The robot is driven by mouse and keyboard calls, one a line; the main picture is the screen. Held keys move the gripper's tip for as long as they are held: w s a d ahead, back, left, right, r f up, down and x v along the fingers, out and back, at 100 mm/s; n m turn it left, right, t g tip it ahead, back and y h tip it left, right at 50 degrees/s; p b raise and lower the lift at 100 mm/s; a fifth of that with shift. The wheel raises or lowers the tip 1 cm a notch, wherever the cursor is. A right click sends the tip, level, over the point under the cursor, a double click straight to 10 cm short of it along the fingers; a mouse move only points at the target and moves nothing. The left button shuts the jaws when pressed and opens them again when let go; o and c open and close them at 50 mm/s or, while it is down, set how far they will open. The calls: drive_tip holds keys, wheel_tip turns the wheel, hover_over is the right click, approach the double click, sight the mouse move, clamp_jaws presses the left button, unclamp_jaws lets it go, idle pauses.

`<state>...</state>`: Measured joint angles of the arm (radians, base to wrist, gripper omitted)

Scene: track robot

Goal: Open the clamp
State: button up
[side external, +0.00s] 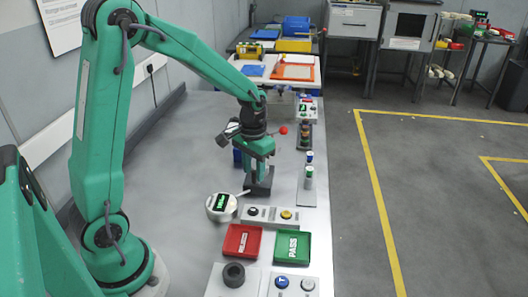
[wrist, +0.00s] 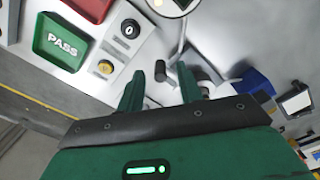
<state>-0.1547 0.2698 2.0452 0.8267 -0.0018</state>
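My gripper (side external: 260,172) points down over the bench beside the dial gauge in the side external view. In the wrist view its two green fingers are spread apart, and my gripper (wrist: 160,88) is open. A small dark knob (wrist: 160,70) shows in the gap between the fingers, with a bent grey metal piece (wrist: 182,47) close by. This may be part of the clamp; its body is mostly hidden. A dark block (side external: 258,188) sits low at my gripper in the side external view. I cannot tell whether the fingers touch anything.
The round gauge (side external: 221,206) with a lit display stands just left of my gripper. A button box (side external: 269,214), a red tray (side external: 242,241) and a green PASS tray (side external: 291,247) lie in front. Small bottles (side external: 309,172) stand to the right. The bench left of the gauge is clear.

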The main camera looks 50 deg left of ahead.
drive_tip(key=shift+f, duration=0.85)
clamp_jaws()
drive_tip(key=shift+m, duration=0.3)
